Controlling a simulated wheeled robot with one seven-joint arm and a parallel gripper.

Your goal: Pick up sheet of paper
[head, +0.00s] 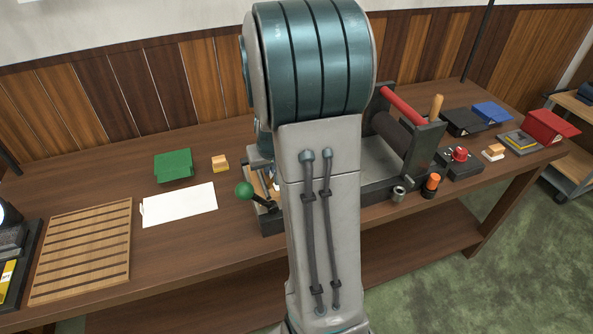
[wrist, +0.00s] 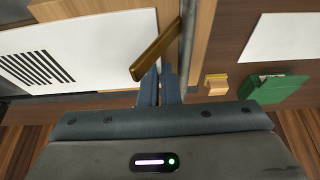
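The sheet of paper (head: 179,205) is plain white and lies flat on the wooden bench, left of my arm in the head view. It also shows at the upper right of the wrist view (wrist: 280,37). My gripper (wrist: 160,72) has its two fingers close together in the wrist view, with no paper between them. It is well to the left of the sheet there. A brass-coloured bar (wrist: 157,48) crosses by the fingertips; whether they touch it I cannot tell. In the head view my arm hides the gripper.
A green box (head: 174,165) and a small wooden block (head: 220,163) sit behind the sheet. A slatted wooden rack (head: 82,250) lies to its left. A green-knobbed lever (head: 244,189) stands to its right. A white sheet with black stripes (wrist: 100,45) shows in the wrist view.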

